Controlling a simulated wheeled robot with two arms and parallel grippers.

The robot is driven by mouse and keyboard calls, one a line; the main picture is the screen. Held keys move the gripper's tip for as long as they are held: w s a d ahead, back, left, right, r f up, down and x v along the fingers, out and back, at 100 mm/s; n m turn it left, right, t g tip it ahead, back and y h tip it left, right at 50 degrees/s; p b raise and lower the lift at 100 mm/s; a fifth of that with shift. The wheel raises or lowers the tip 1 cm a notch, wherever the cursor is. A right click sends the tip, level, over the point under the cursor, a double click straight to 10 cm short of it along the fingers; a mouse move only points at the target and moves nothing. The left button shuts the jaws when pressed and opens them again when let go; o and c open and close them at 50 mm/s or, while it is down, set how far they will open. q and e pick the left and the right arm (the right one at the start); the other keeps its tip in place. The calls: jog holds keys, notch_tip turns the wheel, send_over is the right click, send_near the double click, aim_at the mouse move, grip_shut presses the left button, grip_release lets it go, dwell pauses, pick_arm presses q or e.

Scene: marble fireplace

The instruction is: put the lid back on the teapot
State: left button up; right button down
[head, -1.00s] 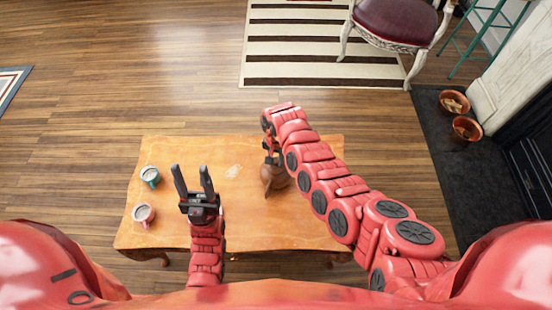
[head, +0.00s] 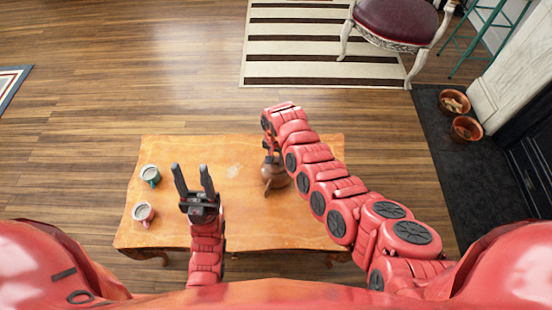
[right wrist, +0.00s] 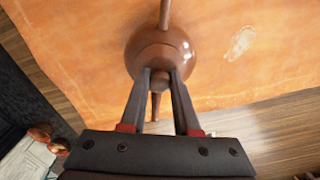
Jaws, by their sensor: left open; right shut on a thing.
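The brown round teapot (head: 276,182) stands on the wooden table, partly hidden by my right arm. In the right wrist view, the teapot (right wrist: 179,38) shows its spout and handle on opposite sides. My right gripper (right wrist: 160,74) is shut on the brown lid (right wrist: 159,53), which is over the middle of the teapot's top. I cannot tell whether the lid touches the rim or hangs just above it. In the head view, my right gripper (head: 270,153) is mostly hidden by its own arm. My left gripper (head: 193,180) is open and empty above the table, left of the teapot.
Two mugs, one teal (head: 150,175) and one pink (head: 143,213), stand at the left of the wooden table (head: 240,215). A pale mark (head: 233,171) lies on the tabletop. The table between the left gripper and teapot is clear.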

dwell(0.9)
jog(key=shift+c, duration=0.4)
grip_release()
jog(key=shift+r+p, duration=2.4)
jog(key=shift+r, duration=1)
grip_shut()
